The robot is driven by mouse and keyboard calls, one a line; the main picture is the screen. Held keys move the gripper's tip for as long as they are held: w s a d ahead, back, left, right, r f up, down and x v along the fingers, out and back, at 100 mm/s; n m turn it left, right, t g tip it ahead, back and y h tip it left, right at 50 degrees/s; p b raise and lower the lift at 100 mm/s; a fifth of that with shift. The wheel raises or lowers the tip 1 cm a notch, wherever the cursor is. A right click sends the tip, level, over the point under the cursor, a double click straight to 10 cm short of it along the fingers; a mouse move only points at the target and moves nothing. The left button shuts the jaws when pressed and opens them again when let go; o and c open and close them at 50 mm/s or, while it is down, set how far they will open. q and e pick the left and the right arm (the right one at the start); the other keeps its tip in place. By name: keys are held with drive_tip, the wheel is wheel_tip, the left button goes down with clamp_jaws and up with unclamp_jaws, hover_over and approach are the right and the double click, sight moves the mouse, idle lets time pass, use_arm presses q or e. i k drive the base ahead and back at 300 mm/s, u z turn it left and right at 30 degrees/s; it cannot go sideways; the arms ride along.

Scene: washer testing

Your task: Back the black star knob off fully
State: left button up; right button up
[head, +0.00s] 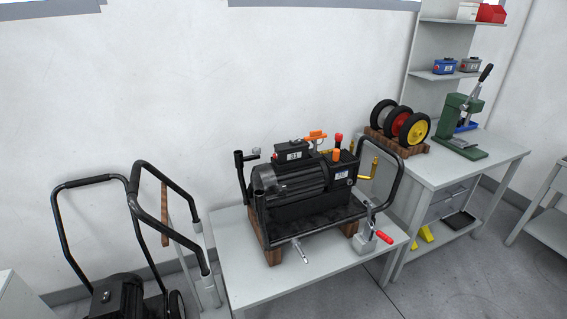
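A black motor-and-pump washer unit (290,190) in a black tube frame (399,165) rests on wooden blocks (270,248) on a light grey table (245,285). I cannot make out a star shape on any black knob. A dark grip-like part (239,160) stands at the frame's upper left, with a small grey part (256,151) beside it. A red knob (339,138) and an orange lever (316,135) show on the pump side. Neither of my grippers is in view.
A red-handled clamp (383,237) is at the table's front right. A bare metal fitting (302,252) sticks out in front. Black-framed carts stand left of the table. A bench (480,165) at right holds wheels (417,129) and a green press (459,112).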

sight(282, 190)
drive_tip(key=z, duration=0.1)
drive_tip(key=i, duration=0.55)
drive_tip(key=z, duration=1.2)
